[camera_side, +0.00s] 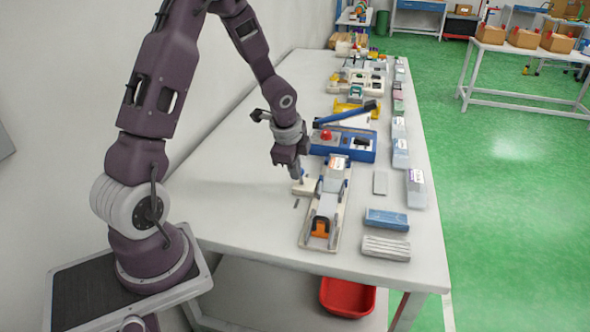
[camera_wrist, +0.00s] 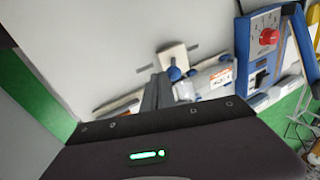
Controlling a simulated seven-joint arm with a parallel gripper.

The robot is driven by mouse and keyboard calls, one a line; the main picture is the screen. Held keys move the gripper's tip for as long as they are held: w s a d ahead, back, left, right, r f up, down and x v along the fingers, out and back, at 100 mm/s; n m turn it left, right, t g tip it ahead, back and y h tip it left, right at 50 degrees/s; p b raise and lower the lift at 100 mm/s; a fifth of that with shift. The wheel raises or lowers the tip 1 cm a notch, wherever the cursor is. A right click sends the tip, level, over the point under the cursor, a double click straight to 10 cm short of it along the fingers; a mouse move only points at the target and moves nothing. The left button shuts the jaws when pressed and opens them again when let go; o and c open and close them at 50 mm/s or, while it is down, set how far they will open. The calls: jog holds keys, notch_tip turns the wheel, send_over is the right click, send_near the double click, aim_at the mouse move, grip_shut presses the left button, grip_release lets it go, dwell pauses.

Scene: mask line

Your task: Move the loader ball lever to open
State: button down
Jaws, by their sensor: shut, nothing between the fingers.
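The loader (camera_side: 326,205) is a long narrow fixture on the table, with a grey body, blue parts and an orange clip (camera_side: 321,227) at its near end. A beige block (camera_side: 304,187) sits at its left side. In the wrist view a small blue ball (camera_wrist: 175,74) shows beside the pale plate (camera_wrist: 173,56), just past my fingertips; I cannot tell for sure that it is the lever's knob. My gripper (camera_side: 297,178) is shut and empty, pointing down at the beige block. It also shows in the wrist view (camera_wrist: 157,80). Whether it touches anything is unclear.
A blue control box (camera_side: 343,142) with a red button and a blue-handled press stands behind the loader. Blue and grey boxes (camera_side: 387,219) line the right edge. A red bin (camera_side: 347,297) sits below the table. The table's left part is clear.

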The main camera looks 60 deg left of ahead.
jog(key=shift+w, duration=0.1)
dwell(0.3)
jog(key=shift+w+a+r+g+h, duration=0.55)
jog(key=shift+w+a+g+h, duration=0.25)
jog(key=shift+h, duration=0.1)
jog(key=shift+w+a+r+g+h, duration=0.3)
jog(key=shift+w+a+g+h, duration=0.5)
jog(key=shift+g, duration=0.1)
jog(key=shift+w+a+r, duration=0.1)
jog(key=shift+w+a, duration=0.65)
jog(key=shift+a, duration=0.05)
jog(key=shift+r, duration=0.15)
jog(key=shift+r, duration=0.65)
